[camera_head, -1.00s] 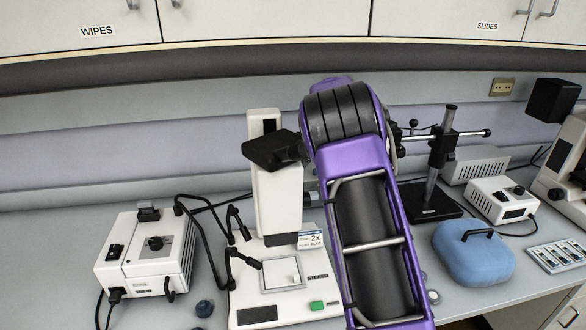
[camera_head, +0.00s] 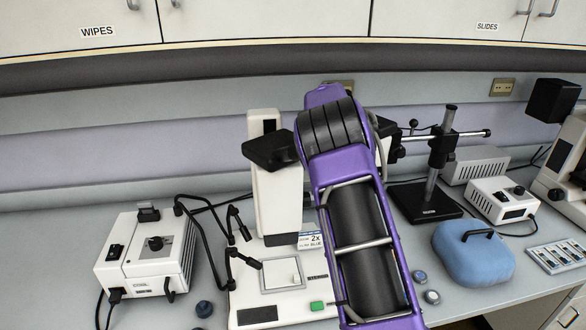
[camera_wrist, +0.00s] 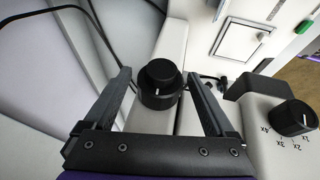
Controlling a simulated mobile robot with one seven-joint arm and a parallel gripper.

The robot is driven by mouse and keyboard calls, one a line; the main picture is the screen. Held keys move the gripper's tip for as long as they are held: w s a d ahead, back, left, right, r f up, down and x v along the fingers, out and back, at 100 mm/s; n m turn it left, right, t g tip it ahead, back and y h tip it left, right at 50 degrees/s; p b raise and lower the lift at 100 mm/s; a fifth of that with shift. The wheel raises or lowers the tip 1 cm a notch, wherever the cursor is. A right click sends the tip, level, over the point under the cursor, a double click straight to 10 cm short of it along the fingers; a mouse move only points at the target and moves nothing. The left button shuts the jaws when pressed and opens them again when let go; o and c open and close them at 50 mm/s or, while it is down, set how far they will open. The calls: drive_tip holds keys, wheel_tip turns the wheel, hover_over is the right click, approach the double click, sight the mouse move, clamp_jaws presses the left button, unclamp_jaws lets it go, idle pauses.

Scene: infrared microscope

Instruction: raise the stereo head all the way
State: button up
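The stereo microscope has a white column (camera_head: 277,205) on a flat white base (camera_head: 262,312). Its black stereo head part (camera_head: 268,150) juts from the column's upper section; my purple arm hides the area to its right. In the wrist view, a black round knob (camera_wrist: 159,85) with a white mark sits on the side of the white column. My gripper (camera_wrist: 159,76) is open, its two fingers on either side of this knob with visible gaps, so it is not gripped. A second knob (camera_wrist: 294,117) with a magnification scale is at right. My gripper is hidden in the head view.
A white light source box (camera_head: 147,250) with black gooseneck arms (camera_head: 205,235) stands left of the microscope. Cabinets (camera_head: 270,20) hang above the bench.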

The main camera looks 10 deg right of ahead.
drive_tip(key=shift+r, duration=0.1)
drive_tip(key=v, duration=1.7)
drive_tip(key=shift+r, duration=0.1)
